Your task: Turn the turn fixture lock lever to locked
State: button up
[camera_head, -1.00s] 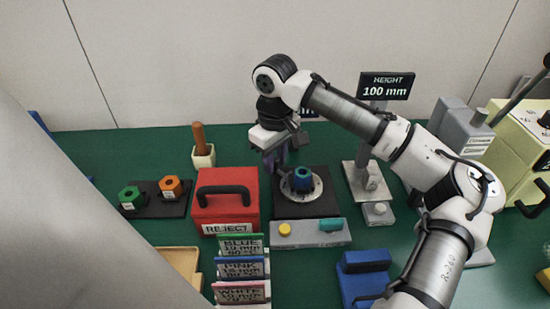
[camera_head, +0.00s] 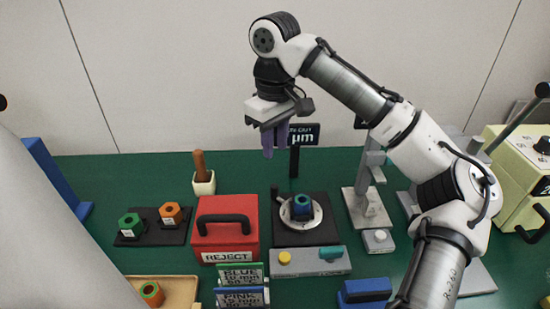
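The turn fixture is a black plate (camera_head: 318,236) with a pale round disc (camera_head: 290,214) that carries a blue hex piece (camera_head: 302,205). A small dark upright part (camera_head: 275,196) stands at the plate's left back edge; I cannot tell whether it is the lock lever. A grey panel (camera_head: 300,263) in front has a yellow knob (camera_head: 285,257) and a teal bar (camera_head: 330,252) lying crosswise. No lock marking is readable. My gripper (camera_head: 275,150) points down above and behind the fixture, clear of it. Its purple fingers look slightly apart, with nothing between them.
A red REJECT box (camera_head: 226,240) stands left of the fixture. A grey gauge stand (camera_head: 357,205) stands to the right, with a dark sign (camera_head: 303,134) behind. Colour label cards (camera_head: 240,273) and a blue block (camera_head: 364,289) are in front.

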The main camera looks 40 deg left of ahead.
aim_at(330, 254)
jog(key=k+l, duration=0.7)
jog(key=k, duration=0.2)
